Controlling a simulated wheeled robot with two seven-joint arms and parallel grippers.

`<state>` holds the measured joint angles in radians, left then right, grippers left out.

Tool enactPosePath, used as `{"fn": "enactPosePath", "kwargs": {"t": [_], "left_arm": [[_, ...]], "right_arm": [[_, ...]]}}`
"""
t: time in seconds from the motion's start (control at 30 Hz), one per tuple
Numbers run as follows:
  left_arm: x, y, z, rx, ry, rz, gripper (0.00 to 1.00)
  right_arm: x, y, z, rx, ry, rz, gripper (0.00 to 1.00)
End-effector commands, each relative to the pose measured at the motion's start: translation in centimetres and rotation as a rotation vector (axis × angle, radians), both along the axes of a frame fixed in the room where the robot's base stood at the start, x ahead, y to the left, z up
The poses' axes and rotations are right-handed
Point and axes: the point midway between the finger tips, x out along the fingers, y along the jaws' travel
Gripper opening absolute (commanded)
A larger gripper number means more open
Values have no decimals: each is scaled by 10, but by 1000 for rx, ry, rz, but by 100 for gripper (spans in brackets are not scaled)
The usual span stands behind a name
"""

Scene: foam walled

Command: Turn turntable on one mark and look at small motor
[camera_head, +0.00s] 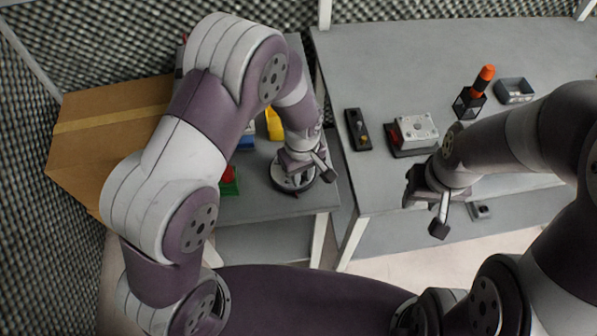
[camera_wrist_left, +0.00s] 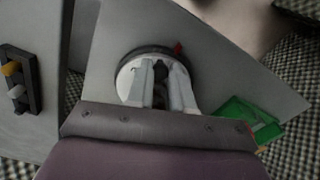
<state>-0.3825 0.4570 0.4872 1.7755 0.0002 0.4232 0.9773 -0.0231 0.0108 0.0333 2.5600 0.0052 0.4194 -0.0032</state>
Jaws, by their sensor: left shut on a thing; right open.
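The turntable (camera_head: 287,185) is a round disc with a dark rim near the front right of the left table. In the left wrist view the turntable (camera_wrist_left: 128,75) shows a pale top and a red mark (camera_wrist_left: 178,47) at its far rim. My left gripper (camera_head: 305,176) is over the turntable, and its pale fingers (camera_wrist_left: 163,72) are closed on a dark thing above the disc. Whether this is the small motor I cannot tell; the fingers hide much of it. My right gripper (camera_head: 424,212) is open and empty, at the front edge of the right table.
The right table (camera_head: 380,60) bears a dark lever plate (camera_head: 357,130), a pale metal block (camera_head: 418,127), an orange-handled tool (camera_head: 485,78) in a black holder and a tray (camera_head: 515,91). Green (camera_head: 229,182) and yellow (camera_head: 274,125) things lie left of the turntable. A cardboard box (camera_head: 90,150) stands far left.

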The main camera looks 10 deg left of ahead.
Motion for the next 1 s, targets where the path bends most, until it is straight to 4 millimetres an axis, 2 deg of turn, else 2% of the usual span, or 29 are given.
{"fn": "enactPosePath", "kwargs": {"t": [0.6,1.0], "left_arm": [[13,-11,3,-4,-9,301,0],[18,-15,3,-4,-8,438,0]], "right_arm": [[0,0,10,0,0,0,43],[0,0,12,0,0,0,43]]}}
